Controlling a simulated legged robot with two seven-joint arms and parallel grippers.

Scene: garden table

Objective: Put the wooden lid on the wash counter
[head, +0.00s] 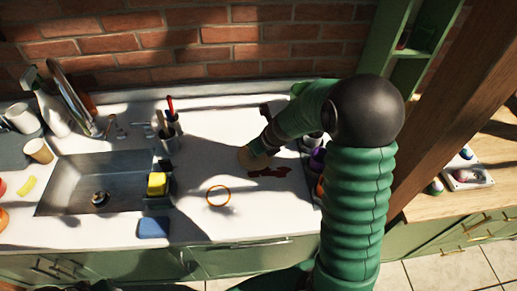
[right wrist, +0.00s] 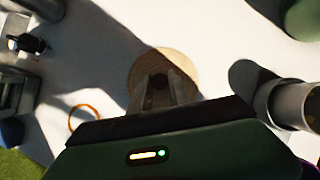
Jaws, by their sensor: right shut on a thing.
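The round wooden lid (right wrist: 180,62) is in the right wrist view, with a dark knob at its middle. My right gripper (right wrist: 158,84) is shut on the lid, its two fingers at the knob. My left gripper is not in view.
An orange ring (head: 218,196) lies left of the lid. A utensil holder (head: 170,128) stands behind.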

